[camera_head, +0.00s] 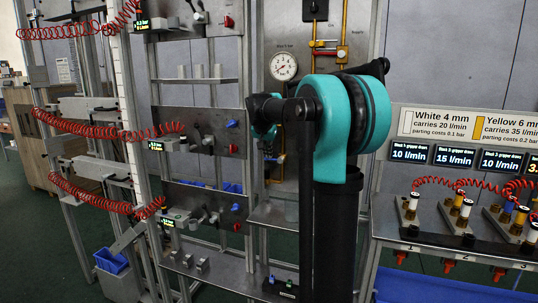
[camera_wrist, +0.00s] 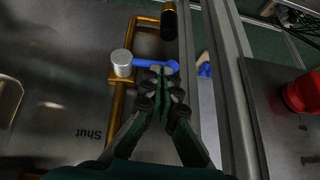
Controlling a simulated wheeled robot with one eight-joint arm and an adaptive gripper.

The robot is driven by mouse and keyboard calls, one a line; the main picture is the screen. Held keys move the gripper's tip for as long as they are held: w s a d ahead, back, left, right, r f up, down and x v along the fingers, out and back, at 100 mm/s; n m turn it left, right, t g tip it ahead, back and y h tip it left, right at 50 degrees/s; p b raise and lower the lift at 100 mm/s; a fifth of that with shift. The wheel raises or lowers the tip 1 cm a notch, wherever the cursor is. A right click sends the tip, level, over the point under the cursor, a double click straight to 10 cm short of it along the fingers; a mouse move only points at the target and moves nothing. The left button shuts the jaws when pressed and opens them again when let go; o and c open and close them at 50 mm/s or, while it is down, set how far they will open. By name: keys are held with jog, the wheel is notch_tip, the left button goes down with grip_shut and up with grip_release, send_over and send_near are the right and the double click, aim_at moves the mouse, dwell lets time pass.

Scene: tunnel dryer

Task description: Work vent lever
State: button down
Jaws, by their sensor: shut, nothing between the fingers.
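In the wrist view, a blue lever (camera_wrist: 150,63) runs to the right from a round silver hub (camera_wrist: 122,62) beside brass piping. It lies roughly crosswise, its right end close to my fingertips. My gripper (camera_wrist: 164,80) is shut with nothing between its fingers. Its tips overlap the lever's outer part in the picture; I cannot tell whether they touch it. The word "Shut" is printed on the grey panel (camera_wrist: 50,112) at lower left. In the head view my arm covers the middle of the picture, and I cannot make out the lever or fingertips.
A metal upright (camera_wrist: 228,80) stands close to the right of my gripper. Beyond it is a red knob (camera_wrist: 301,94) on another panel. In the head view, a pressure gauge (camera_head: 284,66) sits above my arm, beside brass pipes (camera_head: 345,30). Stations with red coiled hoses flank both sides.

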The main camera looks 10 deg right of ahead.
jog(key=shift+d+r, duration=0.1)
jog(key=shift+r, duration=0.75)
jog(key=w+r+v, duration=0.1)
jog(key=w+v, duration=0.1)
jog(key=v, duration=1)
jog(key=s+f+n, duration=0.1)
jog(key=s+f, duration=0.3)
jog(key=f, duration=0.3)
jog(key=s+f+n+y, duration=0.1)
jog(key=s+f, duration=0.3)
jog(key=f, duration=0.3)
jog(key=s+f+n, duration=0.1)
jog(key=s+f, duration=0.4)
jog(key=f, duration=0.3)
jog(key=s+a+f+n+g+y, duration=0.1)
jog(key=s+f+n, duration=0.1)
jog(key=s+f, duration=0.8)
jog(key=s+a+f+n+y, duration=0.1)
jog(key=s+f+n, duration=0.1)
jog(key=s+f, duration=0.9)
jog(key=shift+s+a+g, duration=0.4)
jog(key=shift+s, duration=0.4)
